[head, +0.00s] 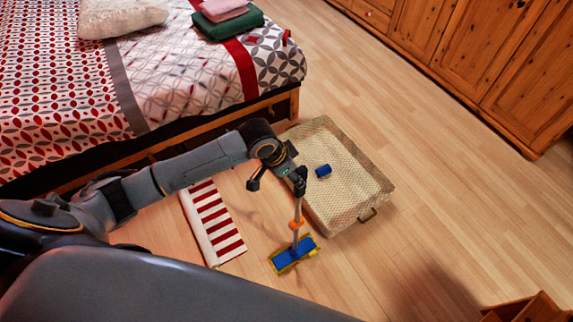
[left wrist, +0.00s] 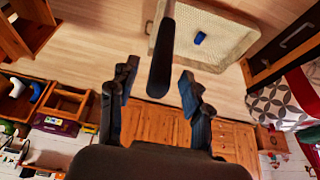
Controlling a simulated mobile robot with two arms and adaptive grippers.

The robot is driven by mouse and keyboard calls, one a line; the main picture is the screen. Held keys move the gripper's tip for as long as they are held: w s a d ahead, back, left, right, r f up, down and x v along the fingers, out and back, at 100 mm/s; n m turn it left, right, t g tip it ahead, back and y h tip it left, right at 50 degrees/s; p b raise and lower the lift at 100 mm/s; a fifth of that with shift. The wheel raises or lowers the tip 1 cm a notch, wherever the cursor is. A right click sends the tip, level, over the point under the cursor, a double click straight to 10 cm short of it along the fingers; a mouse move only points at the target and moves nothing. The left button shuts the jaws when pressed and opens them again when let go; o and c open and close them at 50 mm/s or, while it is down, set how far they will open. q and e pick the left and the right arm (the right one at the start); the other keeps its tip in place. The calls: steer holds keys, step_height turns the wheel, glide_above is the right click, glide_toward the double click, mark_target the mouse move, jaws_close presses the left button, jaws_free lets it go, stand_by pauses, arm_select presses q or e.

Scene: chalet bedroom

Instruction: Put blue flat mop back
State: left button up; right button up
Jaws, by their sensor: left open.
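The flat mop (head: 293,253) stands on the wood floor in the head view, with a blue and yellow head and a grey handle with an orange joint. My left gripper (head: 277,181) is at the upper end of the handle. In the left wrist view my left gripper (left wrist: 157,84) is open, its two fingers well apart. The dark mop handle (left wrist: 160,50) shows between the fingers, with gaps on both sides. The handle's upper part is partly hidden by the gripper in the head view. My right gripper is not in view.
A low woven basket (head: 376,184) beside the mop holds a small blue item (head: 323,171). A red and white striped mat (head: 214,222) lies left of the mop. The bed (head: 150,70) is at the upper left, wooden cabinets (head: 460,45) at the upper right. Floor right of the basket is clear.

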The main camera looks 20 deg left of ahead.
arm_select(q)
steer(key=v, duration=0.6)
steer(key=shift+r, duration=0.2)
steer(key=shift+s+f, duration=0.1)
steer(key=s+d+f+n, duration=0.1)
steer(key=s+d, duration=0.1)
steer(key=s, duration=0.3)
steer(key=s+d+f, duration=0.1)
steer(key=s+d, duration=0.2)
steer(key=s, duration=0.1)
steer(key=s+a+n+y, duration=0.3)
steer(key=s+a+n, duration=0.2)
steer(key=s+a, duration=0.5)
steer(key=s+d+f+g, duration=0.1)
steer(key=s+f, duration=0.1)
steer(key=f, duration=1.2)
steer(key=s+d+f, duration=0.1)
steer(key=f, duration=1.2)
steer(key=s+a+f+g, duration=0.1)
steer(key=s+a+f, duration=0.2)
steer(key=s+f, duration=1.3)
steer(key=shift+s+m+g, duration=0.3)
steer(key=shift+s+m, duration=0.1)
steer(key=shift+s, duration=0.15)
